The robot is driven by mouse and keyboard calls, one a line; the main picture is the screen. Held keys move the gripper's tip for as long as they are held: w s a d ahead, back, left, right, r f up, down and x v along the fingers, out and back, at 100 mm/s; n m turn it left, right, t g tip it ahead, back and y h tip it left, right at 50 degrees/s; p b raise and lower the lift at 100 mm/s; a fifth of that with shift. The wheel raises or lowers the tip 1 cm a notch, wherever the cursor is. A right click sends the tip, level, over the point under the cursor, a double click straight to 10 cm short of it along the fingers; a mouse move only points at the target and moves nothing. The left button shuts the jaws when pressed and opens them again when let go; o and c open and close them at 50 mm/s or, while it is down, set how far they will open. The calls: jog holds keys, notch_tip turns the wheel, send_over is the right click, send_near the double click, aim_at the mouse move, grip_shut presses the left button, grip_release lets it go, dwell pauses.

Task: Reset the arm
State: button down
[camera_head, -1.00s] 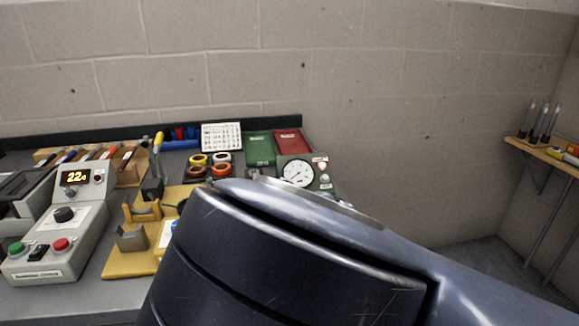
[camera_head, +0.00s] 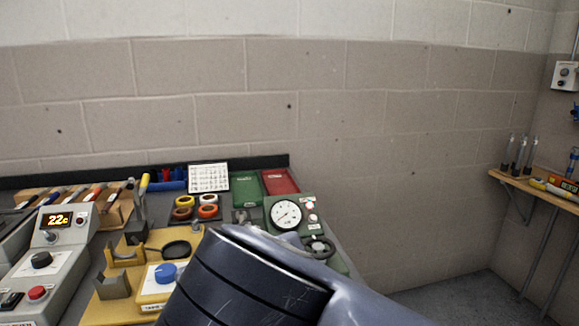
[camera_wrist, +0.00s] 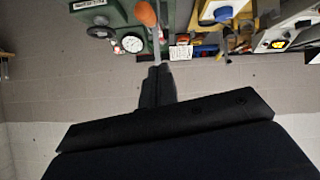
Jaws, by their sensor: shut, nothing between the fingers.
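My arm crosses the lower middle of the head view as a dark, rounded link, and it hides part of the bench. My fingertips appear against the wall near the bench items. My gripper cannot be seen in the head view.
On the bench stand a grey control box (camera_head: 45,262) with a lit display, a yellow fixture (camera_head: 118,272) with a blue knob, and a green gauge unit (camera_head: 284,212). Green (camera_head: 246,189) and red (camera_head: 280,181) trays lie behind. A wooden shelf (camera_head: 540,186) is at right.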

jog(key=shift+x, duration=1.95)
jog(key=shift+r, duration=0.2)
